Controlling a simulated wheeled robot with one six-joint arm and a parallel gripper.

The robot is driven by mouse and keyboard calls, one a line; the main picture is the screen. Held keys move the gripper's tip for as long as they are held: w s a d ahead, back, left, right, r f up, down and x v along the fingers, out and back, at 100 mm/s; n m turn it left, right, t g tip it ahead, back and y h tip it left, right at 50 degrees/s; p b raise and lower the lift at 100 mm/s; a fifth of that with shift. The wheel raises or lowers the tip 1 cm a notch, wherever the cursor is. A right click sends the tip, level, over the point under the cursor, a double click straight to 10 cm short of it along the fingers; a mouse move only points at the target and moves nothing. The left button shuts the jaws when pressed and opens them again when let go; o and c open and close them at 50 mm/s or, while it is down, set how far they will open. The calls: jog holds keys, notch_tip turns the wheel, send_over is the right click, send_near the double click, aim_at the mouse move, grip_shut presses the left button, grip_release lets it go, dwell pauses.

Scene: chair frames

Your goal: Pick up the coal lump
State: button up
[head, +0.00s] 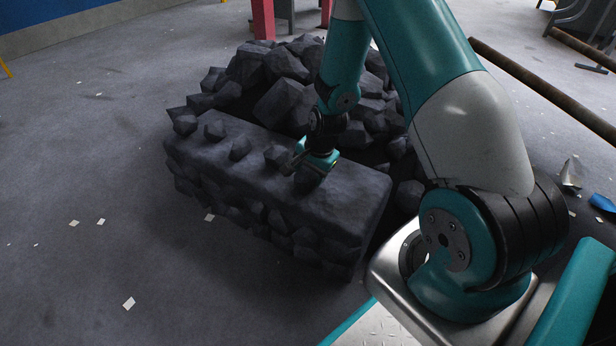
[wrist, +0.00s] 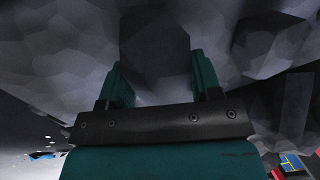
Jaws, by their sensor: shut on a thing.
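A dark grey coal lump (head: 308,180) is at my gripper (head: 303,170), over the right part of the top of a long dark block (head: 350,191). In the wrist view the lump (wrist: 155,62) sits between the two teal fingers of my gripper (wrist: 158,80). My gripper is shut on it. I cannot tell whether the lump still touches the block's top. Other small lumps (head: 240,147) stand in a row on the block to the left.
A large heap of coal (head: 283,100) rises right behind the block. Rusty pipes (head: 545,88) lie at the right, with scraps near them. The floor (head: 90,200) left of the block is mostly clear, with a few pale flakes.

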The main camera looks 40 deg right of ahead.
jog(key=shift+r, duration=0.1)
jog(key=w+p+v, duration=0.2)
jog(key=p+v, duration=0.3)
jog(key=v, duration=0.4)
jog(key=w+a+r+p+v, duration=0.1)
jog(key=p+v, duration=0.4)
jog(key=v, duration=0.5)
jog(key=shift+w+a+r+p, duration=0.15)
jog(key=shift+w+p, duration=0.2)
jog(key=shift+w, duration=0.3)
